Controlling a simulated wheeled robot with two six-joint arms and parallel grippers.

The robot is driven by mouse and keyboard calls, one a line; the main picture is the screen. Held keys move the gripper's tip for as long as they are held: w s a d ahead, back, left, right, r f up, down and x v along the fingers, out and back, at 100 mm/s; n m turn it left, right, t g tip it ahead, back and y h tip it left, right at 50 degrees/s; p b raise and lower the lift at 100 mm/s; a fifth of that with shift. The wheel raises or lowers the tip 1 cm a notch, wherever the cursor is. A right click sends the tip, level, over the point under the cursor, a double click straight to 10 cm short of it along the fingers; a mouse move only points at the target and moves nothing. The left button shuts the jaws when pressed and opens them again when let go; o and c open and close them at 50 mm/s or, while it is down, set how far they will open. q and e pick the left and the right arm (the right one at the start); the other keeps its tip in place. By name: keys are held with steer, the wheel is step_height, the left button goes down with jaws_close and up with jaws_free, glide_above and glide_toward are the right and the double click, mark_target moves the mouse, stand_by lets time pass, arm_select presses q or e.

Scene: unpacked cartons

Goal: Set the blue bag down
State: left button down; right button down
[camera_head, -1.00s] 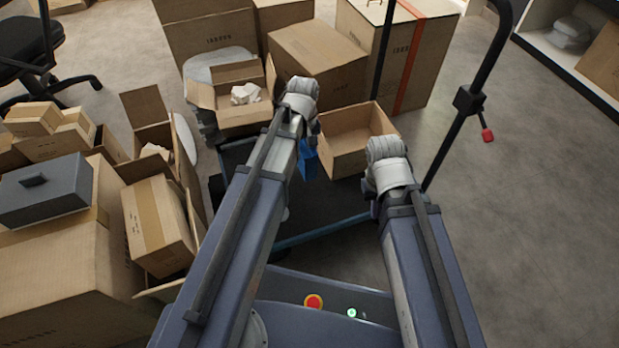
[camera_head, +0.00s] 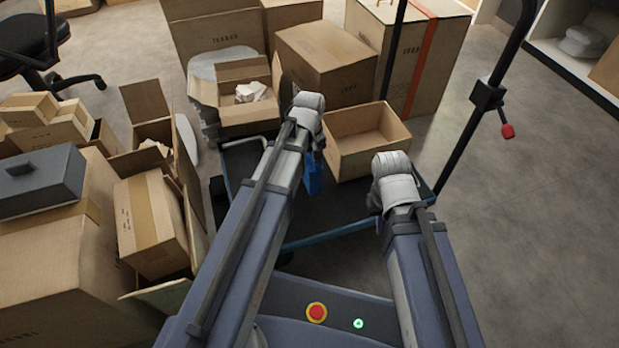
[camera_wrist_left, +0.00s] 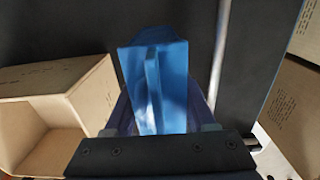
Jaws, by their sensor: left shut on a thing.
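The blue bag (camera_head: 314,178) hangs below the end of my left arm, partly hidden by it, over the dark cart platform (camera_head: 335,207). In the left wrist view the bag (camera_wrist_left: 155,85) fills the middle, between the fingers of my left gripper (camera_wrist_left: 165,115), which is shut on it. The dark platform lies beyond the bag in that view; I cannot tell whether the bag touches it. My right arm's end (camera_head: 390,185) is near the platform's right side; its fingers are hidden from the head view.
An open empty carton (camera_head: 375,155) stands on the cart, right of the bag. An open carton with white paper (camera_head: 250,120) is behind left. The cart's black handle (camera_head: 487,95) rises at right. Several cartons crowd the left; floor at right is clear.

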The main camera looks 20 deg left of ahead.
arm_select(q)
steer(key=shift+f+b, duration=1.9)
steer(key=shift+f, duration=0.05)
steer(key=shift+r, duration=0.15)
steer(key=shift+c, duration=1.1)
jaws_free()
step_height(320, 180, up, 12)
steer(key=p, duration=1.2)
steer(key=s+d+m+y, duration=0.1)
steer(key=s+d+m, duration=0.9)
steer(key=s, duration=0.4)
steer(key=shift+d+m, duration=0.25)
steer(key=shift+m, duration=0.05)
steer(key=shift+s+r, duration=0.1)
